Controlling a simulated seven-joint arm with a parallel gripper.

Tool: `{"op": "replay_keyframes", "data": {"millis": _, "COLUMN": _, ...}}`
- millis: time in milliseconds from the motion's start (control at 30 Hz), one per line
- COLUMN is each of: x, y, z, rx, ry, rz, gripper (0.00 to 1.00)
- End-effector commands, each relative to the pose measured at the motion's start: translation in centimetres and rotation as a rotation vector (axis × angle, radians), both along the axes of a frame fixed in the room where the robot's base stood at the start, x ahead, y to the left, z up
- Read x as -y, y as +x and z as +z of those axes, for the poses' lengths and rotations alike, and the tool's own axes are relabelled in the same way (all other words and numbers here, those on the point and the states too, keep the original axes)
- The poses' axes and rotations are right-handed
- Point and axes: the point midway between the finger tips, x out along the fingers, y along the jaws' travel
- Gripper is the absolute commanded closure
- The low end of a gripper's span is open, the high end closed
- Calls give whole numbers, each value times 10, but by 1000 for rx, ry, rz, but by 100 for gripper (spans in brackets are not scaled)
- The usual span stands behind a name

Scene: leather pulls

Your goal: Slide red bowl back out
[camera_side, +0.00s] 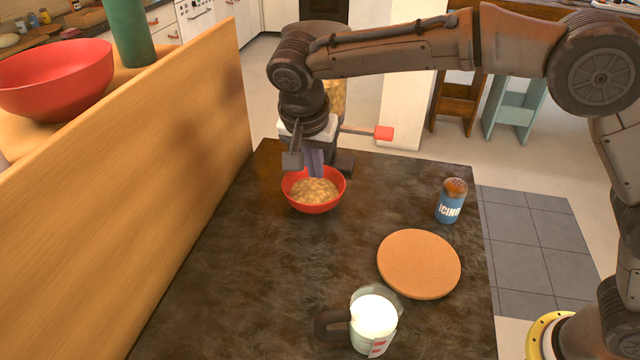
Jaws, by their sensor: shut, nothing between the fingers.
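A small red bowl (316,207) holding a tan, lumpy food (314,190) stands upright on the dark tabletop, near its far end. My gripper (316,174) is shut with its fingers pointing down at the far side of this bowl. The fingertips overlap the bowl's far rim and contents in the picture; I cannot tell whether they touch it. A larger red bowl (55,80) sits at the upper left, behind a wooden panel.
The wooden panel (150,190) walls off the left side. A blue icing shaker (451,203), a round cork mat (418,264) and a measuring jug of white liquid (373,322) stand right and near. A green cylinder (129,30) is behind the panel. The dark table (240,290) is clear at near left.

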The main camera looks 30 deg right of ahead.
Motion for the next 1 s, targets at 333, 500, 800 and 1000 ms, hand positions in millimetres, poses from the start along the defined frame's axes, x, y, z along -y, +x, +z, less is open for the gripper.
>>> {"op": "replay_keyframes", "data": {"millis": 333, "x": 14, "y": 11, "z": -49, "rx": -3, "ry": -2, "rz": -2, "gripper": 100}}
{"op": "replay_keyframes", "data": {"millis": 500, "x": 20, "y": 17, "z": -74, "rx": -3, "ry": -1, "rz": 0, "gripper": 100}}
{"op": "replay_keyframes", "data": {"millis": 800, "x": 24, "y": 21, "z": -92, "rx": -1, "ry": 1, "rz": 0, "gripper": 100}}
{"op": "replay_keyframes", "data": {"millis": 1000, "x": 24, "y": 21, "z": -92, "rx": -1, "ry": 1, "rz": 0, "gripper": 100}}
